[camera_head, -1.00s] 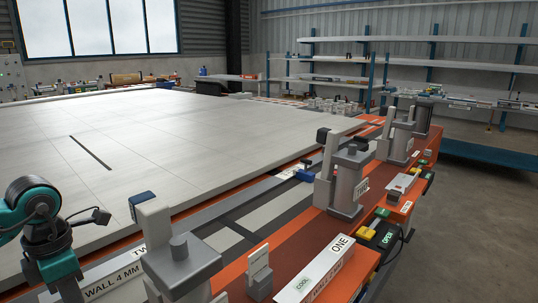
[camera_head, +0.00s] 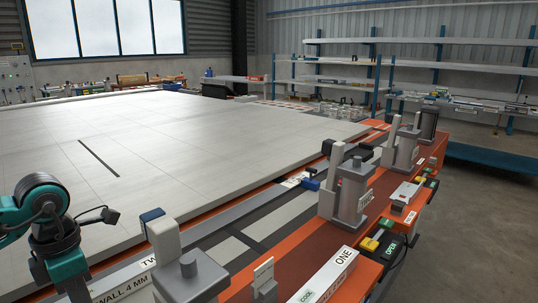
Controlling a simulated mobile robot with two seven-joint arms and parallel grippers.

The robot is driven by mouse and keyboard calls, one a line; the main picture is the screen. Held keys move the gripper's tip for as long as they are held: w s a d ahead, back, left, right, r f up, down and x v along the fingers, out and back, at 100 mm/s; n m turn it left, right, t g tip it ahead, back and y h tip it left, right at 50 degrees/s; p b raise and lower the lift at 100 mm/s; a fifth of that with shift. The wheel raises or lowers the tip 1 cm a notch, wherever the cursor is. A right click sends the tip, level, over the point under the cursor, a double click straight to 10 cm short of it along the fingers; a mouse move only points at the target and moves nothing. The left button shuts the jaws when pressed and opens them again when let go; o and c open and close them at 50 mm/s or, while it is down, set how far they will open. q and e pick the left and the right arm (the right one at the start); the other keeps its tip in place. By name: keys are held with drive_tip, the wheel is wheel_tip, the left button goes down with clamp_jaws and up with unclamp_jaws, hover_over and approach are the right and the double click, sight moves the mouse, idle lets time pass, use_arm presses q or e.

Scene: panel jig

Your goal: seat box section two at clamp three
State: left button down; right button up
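Box section two (camera_head: 125,286), a pale bar marked "TW…" and "WALL 4 MM", shows at the bottom left; its left part runs out of frame behind my arm. My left arm, teal and dark grey, comes down over that end. My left gripper's fingertips are hidden or below the frame, so I cannot tell whether it holds the bar. A grey clamp (camera_head: 190,273) stands at the bar's right end; I cannot tell whether they touch. Further clamps stand along the orange jig edge, one in the middle (camera_head: 351,190) and one farther back (camera_head: 404,150). Clamp three cannot be identified. My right gripper is out of view.
A large pale panel (camera_head: 180,150) fills the left and middle. A box section marked "ONE" (camera_head: 338,268) lies at the front right. Near it is a box labelled "OPEN" (camera_head: 390,245). Shelving (camera_head: 430,65) stands at the back right. The floor (camera_head: 480,235) at right is clear.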

use_arm(q)
wheel_tip(320, 180, up, 4)
drive_tip(key=p, duration=0.2)
drive_tip(key=shift+r+p, duration=0.1)
drive_tip(key=shift+p, duration=0.3)
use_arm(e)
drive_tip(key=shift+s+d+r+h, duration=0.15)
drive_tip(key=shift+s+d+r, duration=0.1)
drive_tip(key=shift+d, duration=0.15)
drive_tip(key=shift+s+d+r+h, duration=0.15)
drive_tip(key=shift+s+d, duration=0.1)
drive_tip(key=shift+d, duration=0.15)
